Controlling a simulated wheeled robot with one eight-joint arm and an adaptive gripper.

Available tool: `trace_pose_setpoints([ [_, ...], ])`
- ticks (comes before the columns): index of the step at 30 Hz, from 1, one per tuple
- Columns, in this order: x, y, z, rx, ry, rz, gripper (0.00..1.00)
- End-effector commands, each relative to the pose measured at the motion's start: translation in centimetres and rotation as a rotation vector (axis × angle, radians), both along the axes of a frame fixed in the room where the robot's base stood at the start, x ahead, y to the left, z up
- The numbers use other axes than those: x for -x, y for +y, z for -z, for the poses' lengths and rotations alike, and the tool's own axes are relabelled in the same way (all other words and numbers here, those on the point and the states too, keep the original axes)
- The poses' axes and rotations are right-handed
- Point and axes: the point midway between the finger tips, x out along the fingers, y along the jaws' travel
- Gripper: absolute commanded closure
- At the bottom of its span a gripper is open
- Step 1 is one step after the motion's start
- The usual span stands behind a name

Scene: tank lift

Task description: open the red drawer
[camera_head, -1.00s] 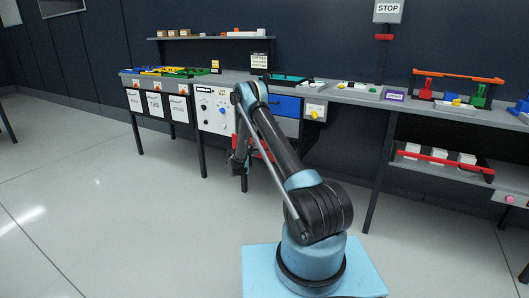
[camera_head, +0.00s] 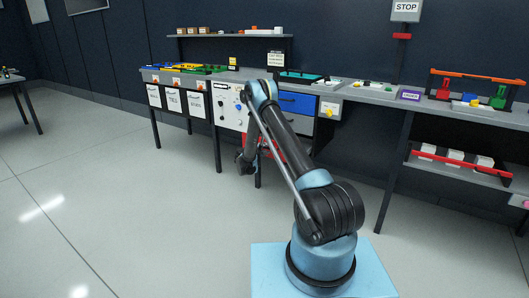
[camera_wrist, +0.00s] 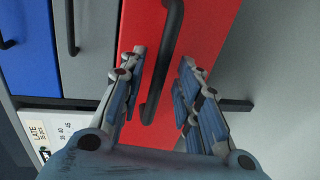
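The red drawer (camera_wrist: 205,30) fills the middle of the wrist view, its front seen turned on its side. Its black bar handle (camera_wrist: 158,75) runs up and down in that view. My gripper (camera_wrist: 163,57) is open, with one finger on each side of the handle and visible gaps to it. I cannot tell how deep the fingers reach around the bar. In the head view only a bit of red (camera_head: 266,146) shows behind my arm, and my fingers are not clearly visible there. The drawer looks closed.
A white control panel (camera_head: 229,107) stands left of the drawers. The floor in front is clear.

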Motion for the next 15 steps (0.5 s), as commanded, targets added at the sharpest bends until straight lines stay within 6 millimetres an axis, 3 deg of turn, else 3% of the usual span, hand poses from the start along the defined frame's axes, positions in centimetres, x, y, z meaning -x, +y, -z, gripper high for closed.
trace_pose_setpoints([
  [8,0.3,0.0,-0.1,0.001,0.000,0.003,0.69],
  [15,2.8,1.9,-0.8,0.001,-0.001,0.001,0.69],
])
